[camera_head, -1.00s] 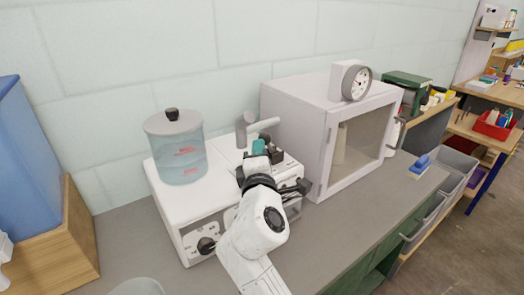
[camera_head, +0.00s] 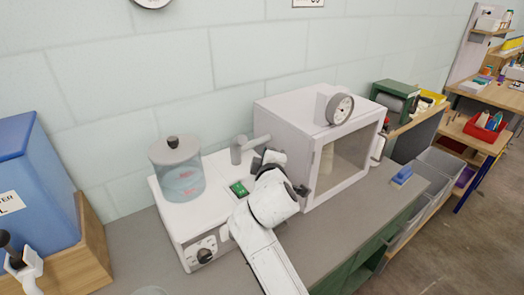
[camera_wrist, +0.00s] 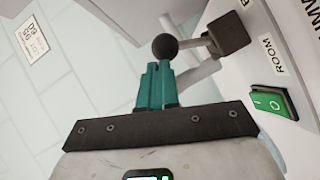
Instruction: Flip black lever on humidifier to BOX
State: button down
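The humidifier is a white box (camera_head: 212,212) with a clear water tank (camera_head: 177,174) on its left. In the wrist view, the black lever (camera_wrist: 165,47) has a round ball end on a thin rod from a dark block (camera_wrist: 229,34). A ROOM label (camera_wrist: 272,55) sits beside the block; another label starting with B is cut off at the top edge. My gripper (camera_wrist: 157,66) has its teal fingers together, tips right at the ball; I cannot tell whether they touch it. In the head view my wrist and arm hide the lever.
A lit green switch (camera_wrist: 272,100) sits beside the ROOM label and shows in the head view (camera_head: 239,188). A grey pipe (camera_head: 240,151) rises behind my wrist. A white chamber (camera_head: 290,118) with a gauge (camera_head: 340,109) stands close on the right.

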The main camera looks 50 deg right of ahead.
jog(key=shift+s+d+p, duration=0.2)
jog(key=shift+d+p, duration=0.15)
jog(key=shift+d, duration=0.4)
jog(key=shift+s+d, duration=0.1)
jog(key=shift+d, duration=0.05)
jog(key=shift+r, duration=0.1)
